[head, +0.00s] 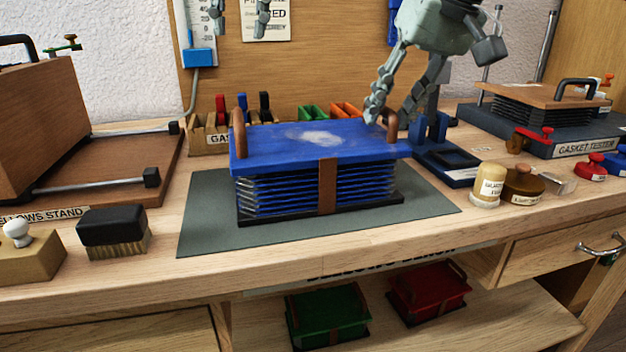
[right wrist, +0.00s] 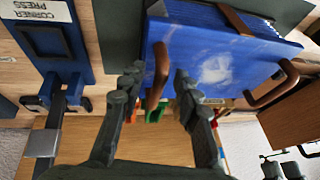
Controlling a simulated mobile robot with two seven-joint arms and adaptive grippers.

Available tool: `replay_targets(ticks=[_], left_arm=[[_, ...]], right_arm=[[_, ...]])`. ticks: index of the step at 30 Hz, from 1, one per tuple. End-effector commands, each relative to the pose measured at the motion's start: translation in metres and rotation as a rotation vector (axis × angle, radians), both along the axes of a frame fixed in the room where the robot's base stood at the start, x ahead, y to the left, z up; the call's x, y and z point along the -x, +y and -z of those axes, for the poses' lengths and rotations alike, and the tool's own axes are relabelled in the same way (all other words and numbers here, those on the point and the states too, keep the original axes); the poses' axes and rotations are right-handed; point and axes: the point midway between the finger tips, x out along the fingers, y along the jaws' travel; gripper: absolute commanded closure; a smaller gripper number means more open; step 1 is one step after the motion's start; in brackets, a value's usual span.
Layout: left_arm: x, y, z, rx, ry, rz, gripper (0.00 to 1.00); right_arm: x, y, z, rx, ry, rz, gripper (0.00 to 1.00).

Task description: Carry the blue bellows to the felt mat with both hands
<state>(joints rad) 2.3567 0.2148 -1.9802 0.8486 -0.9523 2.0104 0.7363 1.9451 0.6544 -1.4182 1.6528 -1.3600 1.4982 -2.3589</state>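The blue bellows (head: 280,150) has a blue top board with a pale smudge, pleated sides, a brown strap and a brown handle at each end. It stands upright on the grey felt mat (head: 205,225), its black base seeming to rest there. My left gripper (head: 240,28) is open and empty, high above the left part of the bellows and cut off by the top edge. My right gripper (head: 388,115) is open at the right handle (head: 390,128). In the right wrist view, its fingers (right wrist: 157,88) lie either side of the handle (right wrist: 157,72), without visible closure.
The bellows stand (head: 80,180) and a brush (head: 113,231) are left of the mat. A corner press (head: 440,155), small jars and a gasket tester (head: 560,135) are at the right. Colored clips (head: 345,111) stand behind. Green (head: 328,315) and red (head: 430,290) bellows lie on the lower shelf.

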Motion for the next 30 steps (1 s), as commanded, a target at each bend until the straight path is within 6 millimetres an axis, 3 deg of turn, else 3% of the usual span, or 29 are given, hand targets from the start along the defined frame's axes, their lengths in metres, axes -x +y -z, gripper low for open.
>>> replay_targets(ticks=[9, 15, 21, 30], left_arm=[[0.000, 0.000, 0.000, 0.000, 0.000, 0.000, 0.66], [0.000, 0.000, 0.001, 0.000, 0.000, 0.000, 0.66], [0.000, 0.000, 0.001, 0.000, 0.000, 0.000, 0.66], [-0.001, -0.001, 0.002, 0.004, 0.002, 0.002, 0.66]], right_arm=[[0.020, -0.019, -0.061, -0.002, -0.003, 0.001, 0.68], [0.030, -0.028, -0.089, -0.002, -0.001, 0.001, 0.68], [0.033, -0.032, -0.099, -0.001, -0.001, 0.000, 0.68], [0.033, -0.031, -0.099, -0.008, 0.000, 0.002, 0.68]])
